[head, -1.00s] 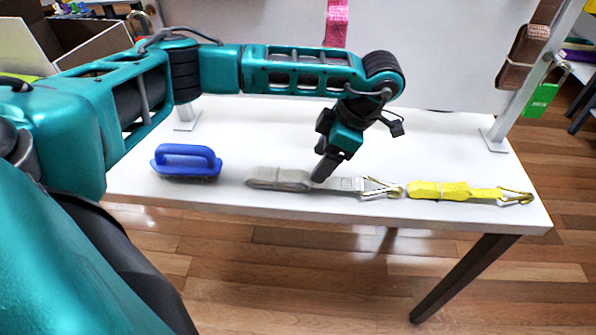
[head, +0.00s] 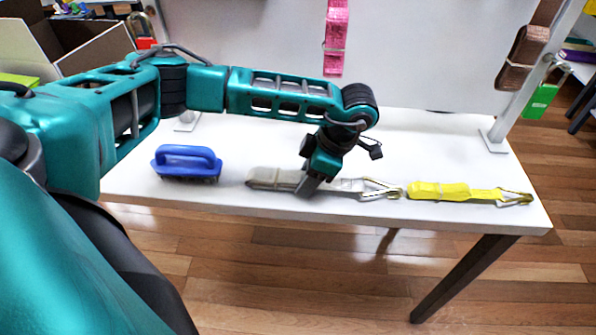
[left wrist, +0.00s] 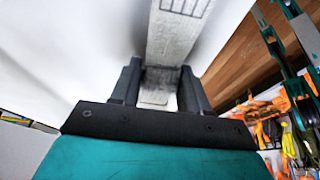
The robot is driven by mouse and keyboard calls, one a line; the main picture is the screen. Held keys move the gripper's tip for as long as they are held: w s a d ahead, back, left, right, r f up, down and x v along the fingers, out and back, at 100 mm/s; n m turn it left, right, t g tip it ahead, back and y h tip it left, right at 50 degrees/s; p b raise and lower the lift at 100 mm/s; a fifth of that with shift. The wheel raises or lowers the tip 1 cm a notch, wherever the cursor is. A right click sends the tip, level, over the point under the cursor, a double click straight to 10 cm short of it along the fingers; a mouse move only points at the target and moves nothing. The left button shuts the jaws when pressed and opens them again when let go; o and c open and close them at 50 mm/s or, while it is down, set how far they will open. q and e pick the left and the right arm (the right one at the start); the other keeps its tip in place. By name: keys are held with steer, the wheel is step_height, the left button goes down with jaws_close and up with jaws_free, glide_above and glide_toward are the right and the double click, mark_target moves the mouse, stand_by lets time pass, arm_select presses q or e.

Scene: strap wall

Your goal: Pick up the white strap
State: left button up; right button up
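The white strap (head: 273,179), greyish with a metal hook at its right end, lies folded flat on the white table. It also shows in the left wrist view (left wrist: 178,35), running down between the fingers. My left gripper (head: 307,187) points down at the strap's middle. In the left wrist view its two fingers (left wrist: 158,85) stand apart, one on each side of the strap, with a gap visible at least on the right. The fingertips are low, at the strap's level. My right gripper is not in view.
A blue-handled brush (head: 186,160) stands left of the strap. A yellow strap (head: 452,191) with a hook lies close on the right. A pink strap (head: 336,38) and a brown strap (head: 525,55) hang behind. The table's front edge (head: 330,214) is near.

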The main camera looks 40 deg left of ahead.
arm_select(q)
jaws_close()
steer(key=shift+r, duration=0.15)
